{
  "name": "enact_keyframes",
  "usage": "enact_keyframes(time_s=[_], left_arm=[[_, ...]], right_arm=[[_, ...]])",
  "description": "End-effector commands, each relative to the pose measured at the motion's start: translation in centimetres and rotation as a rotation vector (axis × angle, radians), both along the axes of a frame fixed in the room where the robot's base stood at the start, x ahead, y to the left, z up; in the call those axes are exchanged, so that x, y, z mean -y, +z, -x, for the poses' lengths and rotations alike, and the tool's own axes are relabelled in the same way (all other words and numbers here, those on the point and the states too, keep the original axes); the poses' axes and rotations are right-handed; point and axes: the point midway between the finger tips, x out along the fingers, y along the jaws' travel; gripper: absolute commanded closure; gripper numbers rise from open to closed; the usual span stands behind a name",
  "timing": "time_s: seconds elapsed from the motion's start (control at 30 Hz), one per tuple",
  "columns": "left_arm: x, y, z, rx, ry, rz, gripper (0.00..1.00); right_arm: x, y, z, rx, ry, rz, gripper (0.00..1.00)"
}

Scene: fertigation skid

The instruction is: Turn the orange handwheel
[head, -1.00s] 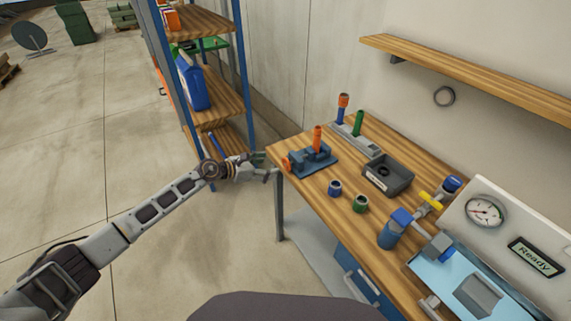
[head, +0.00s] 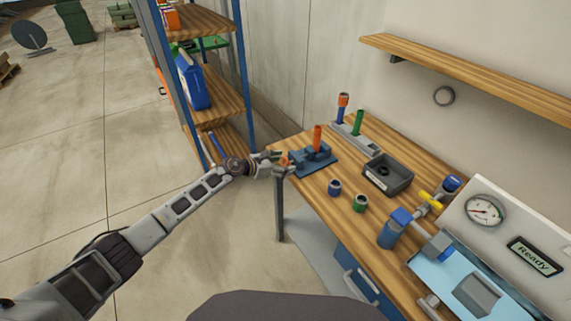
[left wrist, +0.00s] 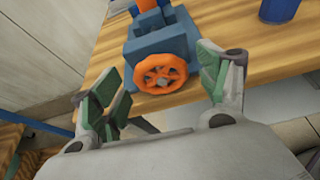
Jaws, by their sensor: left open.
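The orange handwheel (left wrist: 160,73) sits on the front of a blue vise (left wrist: 160,36) in the left wrist view. In the head view the vise (head: 314,160) stands at the table's left corner, with an upright orange cylinder (head: 317,138) at it. The handwheel (head: 284,161) is partly hidden there by my left gripper. My left gripper (left wrist: 160,85) is open, its green-padded fingers on either side of the wheel. I cannot tell whether a finger touches the wheel. My right gripper is not in view.
On the wooden table (head: 320,204) are a blue fitting (head: 335,187), a green fitting (head: 360,203), a dark tray (head: 387,175) and a rack with two upright pieces (head: 352,134). A shelf unit (head: 222,94) stands behind my left arm. A valve assembly (head: 400,226) is at the right.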

Motion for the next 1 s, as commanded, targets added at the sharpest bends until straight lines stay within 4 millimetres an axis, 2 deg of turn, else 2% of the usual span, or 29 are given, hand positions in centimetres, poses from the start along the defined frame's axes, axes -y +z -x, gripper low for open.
enact_keyframes(time_s=[0.2, 0.63, 1.0], left_arm=[[0.88, -0.40, -0.62, 0.000, -0.001, 0.000, 0.25], [1.07, -0.51, -0.76, 0.000, -0.001, 0.000, 0.25], [1.06, -0.53, -0.75, 0.000, -0.001, 0.000, 0.71]], right_arm=[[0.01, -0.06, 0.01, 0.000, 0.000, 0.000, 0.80], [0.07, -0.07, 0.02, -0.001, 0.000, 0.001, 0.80], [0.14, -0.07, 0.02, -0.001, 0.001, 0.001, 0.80]])
